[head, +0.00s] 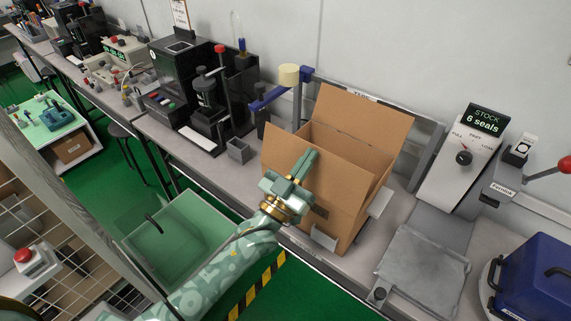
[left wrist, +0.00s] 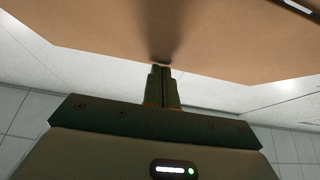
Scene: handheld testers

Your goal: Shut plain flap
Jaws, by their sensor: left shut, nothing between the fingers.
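An open brown cardboard box (head: 335,205) stands on the bench in the middle of the head view. Its large back flap (head: 360,130) stands up, leaning back. A smaller flap (head: 279,142) sticks out on the left, and another edge rises on the right. I cannot tell which flap is the plain one. My left gripper (head: 313,155) is shut and empty, in front of the box near its top opening. In the left wrist view, its fingertips (left wrist: 161,70) are at a plain cardboard panel (left wrist: 210,40), very close or touching. My right gripper is not in view.
A blue-handled press (head: 283,92) stands just left behind the box. A sloped console with a knob (head: 464,157), a grey plate (head: 425,268) and a blue case (head: 535,280) are to the right. A small grey bin (head: 238,151) sits left of the box.

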